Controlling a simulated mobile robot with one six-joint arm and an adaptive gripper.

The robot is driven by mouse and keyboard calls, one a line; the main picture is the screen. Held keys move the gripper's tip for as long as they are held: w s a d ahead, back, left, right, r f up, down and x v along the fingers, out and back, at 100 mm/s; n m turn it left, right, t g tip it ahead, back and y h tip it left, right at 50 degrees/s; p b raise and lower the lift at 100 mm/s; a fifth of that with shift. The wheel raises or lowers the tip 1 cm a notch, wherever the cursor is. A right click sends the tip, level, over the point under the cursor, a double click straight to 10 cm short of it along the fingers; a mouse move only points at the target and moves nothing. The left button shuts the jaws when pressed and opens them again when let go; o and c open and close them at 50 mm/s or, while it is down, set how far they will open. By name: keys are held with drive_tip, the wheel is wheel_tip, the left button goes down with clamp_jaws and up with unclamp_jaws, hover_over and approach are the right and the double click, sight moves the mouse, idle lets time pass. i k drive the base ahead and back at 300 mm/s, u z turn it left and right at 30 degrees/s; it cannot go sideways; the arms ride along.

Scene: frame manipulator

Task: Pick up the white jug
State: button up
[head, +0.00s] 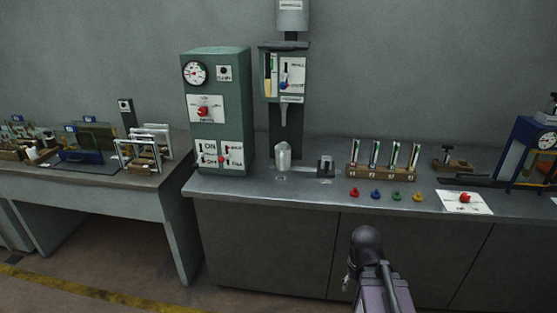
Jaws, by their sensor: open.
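The white jug (283,158) stands upright on the grey bench, under the dispenser's downward nozzle. It is small in the head view, and I cannot make out its handle. Nothing of mine touches it. My dark arm rises at the bottom right of centre, in front of the bench and well apart from the jug. I cannot make out my gripper's fingers in this view. A small pale part shows at the arm's left side, too small to identify.
A green control cabinet (218,113) stands left of the jug, and the dispenser column (286,88) rises behind it. A small dark block (325,167) is close on its right. A wooden tube rack (381,175) and coloured knobs stand farther right. The bench front edge is clear before the jug.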

sight(282, 160)
drive_tip(key=i, duration=0.85)
drive_tip(key=z, duration=0.05)
